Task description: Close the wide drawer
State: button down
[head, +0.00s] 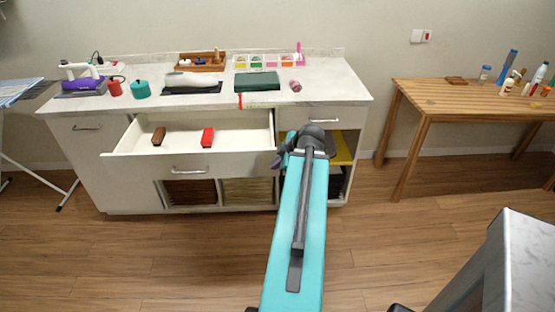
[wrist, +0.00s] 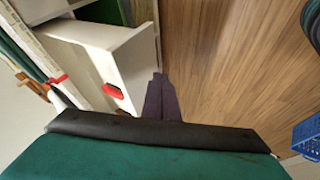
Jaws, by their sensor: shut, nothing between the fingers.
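The wide drawer (head: 190,171) is pulled open from the white cabinet in the head view, with a bar handle on its front. A brown brush-like item (head: 159,136) and a red one (head: 207,137) lie inside it. In the wrist view the drawer (wrist: 132,60) is left of my fingers, with the red item (wrist: 113,90) inside. My gripper (wrist: 161,82) is shut and empty, its fingertips close beside the drawer's outer edge; I cannot tell whether they touch. In the head view my gripper (head: 277,160) is at the drawer's right front corner, partly hidden by my arm.
The countertop (head: 330,90) holds an iron, a teal pot, a wooden tray, a folded green towel and small bins. Baskets (head: 248,191) fill the shelf below the drawer. A wooden table (head: 440,92) stands at right. The floor in front of the cabinet is clear.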

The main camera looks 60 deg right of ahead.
jog(key=p, duration=0.4)
send_near(263, 167)
jog(key=shift+x, duration=2.4)
jog(key=shift+f, duration=0.1)
